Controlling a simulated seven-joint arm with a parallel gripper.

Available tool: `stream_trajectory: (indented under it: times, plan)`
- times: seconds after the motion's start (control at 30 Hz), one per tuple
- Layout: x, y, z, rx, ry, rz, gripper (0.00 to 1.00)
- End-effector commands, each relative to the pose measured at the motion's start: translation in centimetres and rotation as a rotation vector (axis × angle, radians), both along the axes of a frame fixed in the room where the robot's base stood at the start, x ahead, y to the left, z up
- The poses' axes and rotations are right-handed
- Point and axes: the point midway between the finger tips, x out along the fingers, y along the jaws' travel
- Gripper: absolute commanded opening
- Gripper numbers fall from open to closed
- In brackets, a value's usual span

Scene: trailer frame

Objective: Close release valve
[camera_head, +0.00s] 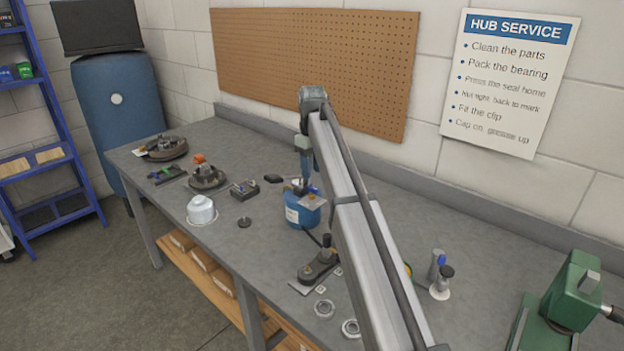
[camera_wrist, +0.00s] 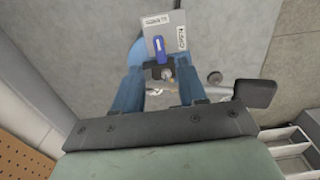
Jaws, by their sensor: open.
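A blue canister (camera_head: 304,213) with a pale label stands on the bench, below the end of my arm. A small grey plate with two white labels (camera_wrist: 172,20) sits over it; I cannot read the labels clearly. The release valve's blue lever (camera_wrist: 160,48) lies along the plate in the wrist view, with a small metal fitting at its near end. My gripper (camera_wrist: 160,82) is open, its two blue fingers on either side of the fitting with gaps visible. In the head view my gripper (camera_head: 301,186) points down at the canister top and partly hides the valve.
A green press (camera_head: 568,295) is at the right. A pegboard (camera_head: 315,60) hangs behind.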

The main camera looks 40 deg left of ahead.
Motion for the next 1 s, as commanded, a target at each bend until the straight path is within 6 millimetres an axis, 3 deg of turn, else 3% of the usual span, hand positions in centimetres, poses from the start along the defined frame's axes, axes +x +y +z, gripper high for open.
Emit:
stream_trajectory:
  times: [0.2,0.4,0.6,1.0]
  plan:
    - [0.1,0.1,4.4,0.001,-0.001,0.0,0.41]
    - [0.0,0.1,6.9,0.0,0.0,0.0,0.41]
    - [0.0,0.0,8.0,-0.001,0.001,0.0,0.41]
    - [0.0,0.0,8.1,-0.001,0.001,0.0,0.41]
